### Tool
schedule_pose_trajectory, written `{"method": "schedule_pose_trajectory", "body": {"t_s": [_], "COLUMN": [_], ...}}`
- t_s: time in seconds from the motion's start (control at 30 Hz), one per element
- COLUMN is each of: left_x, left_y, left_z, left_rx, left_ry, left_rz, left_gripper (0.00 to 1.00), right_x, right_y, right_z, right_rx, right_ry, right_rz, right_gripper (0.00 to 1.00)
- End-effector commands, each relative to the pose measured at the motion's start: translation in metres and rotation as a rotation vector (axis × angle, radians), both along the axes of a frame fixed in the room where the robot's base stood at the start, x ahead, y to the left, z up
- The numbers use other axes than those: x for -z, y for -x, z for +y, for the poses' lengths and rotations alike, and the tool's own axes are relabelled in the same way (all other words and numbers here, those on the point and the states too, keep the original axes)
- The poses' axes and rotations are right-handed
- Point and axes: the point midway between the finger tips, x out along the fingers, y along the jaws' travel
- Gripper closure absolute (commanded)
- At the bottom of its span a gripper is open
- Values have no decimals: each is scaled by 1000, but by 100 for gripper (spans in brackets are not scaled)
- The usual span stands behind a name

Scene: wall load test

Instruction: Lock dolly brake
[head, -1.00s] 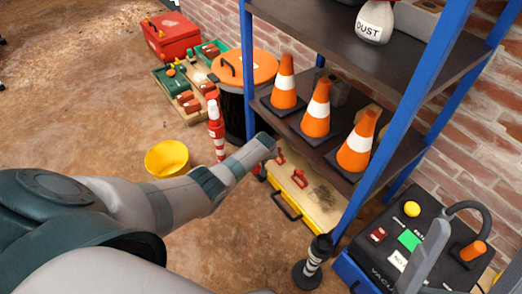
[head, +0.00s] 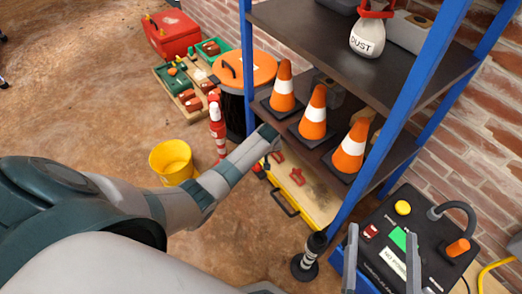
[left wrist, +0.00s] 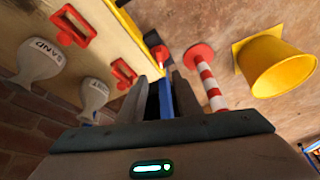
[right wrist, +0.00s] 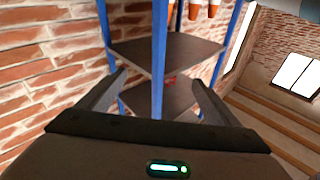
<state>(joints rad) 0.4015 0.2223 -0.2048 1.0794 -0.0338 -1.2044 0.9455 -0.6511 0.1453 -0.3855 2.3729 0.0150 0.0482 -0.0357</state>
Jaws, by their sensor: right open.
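A low platform with a pale top and yellow edge (head: 318,205), seemingly the dolly, stands under the blue-posted shelf; its top and yellow edge also show in the left wrist view (left wrist: 116,22). A small red part (head: 258,168) shows at its near left corner, also in the left wrist view (left wrist: 161,53); I cannot tell whether it is the brake. My left gripper (head: 270,137) reaches in above that corner; its fingers (left wrist: 163,82) stand apart around a dark gap with a blue strip. My right gripper (head: 381,232) is open and empty before the black vacuum unit.
Orange cones (head: 313,115) stand on the lower shelf (head: 328,150). The black vacuum unit (head: 380,215) is at the right. Bare floor lies at the left.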

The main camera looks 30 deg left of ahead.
Motion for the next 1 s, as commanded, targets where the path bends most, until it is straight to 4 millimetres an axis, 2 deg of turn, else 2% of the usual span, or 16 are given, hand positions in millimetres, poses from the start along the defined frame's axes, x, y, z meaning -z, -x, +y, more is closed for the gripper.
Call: {"method": "schedule_pose_trajectory", "body": {"t_s": [0.2, 0.4, 0.6, 0.9, 0.97, 1.0], "left_x": [-20, -32, -37, -37, -37, -37], "left_y": [5, 9, 11, 11, 11, 11], "left_z": [-6, -9, -11, -11, -11, -11], "left_rx": [0, 0, 0, 0, 0, 2], "left_ry": [1, 1, 0, 0, 1, 1], "left_rz": [-2, -1, 0, 0, -1, -1], "left_gripper": [69, 69, 69, 69, 57, 47], "right_x": [27, 48, 59, 60, 60, 60], "right_y": [-7, -8, -7, -7, -7, -7], "right_z": [-4, -8, -10, -10, -10, -10], "right_rx": [-2, -4, -5, -6, -6, -6], "right_ry": [52, 87, 102, 103, 104, 104], "right_rz": [154, 263, 311, 317, 316, 316], "right_gripper": [15, 15, 15, 15, 15, 15]}}
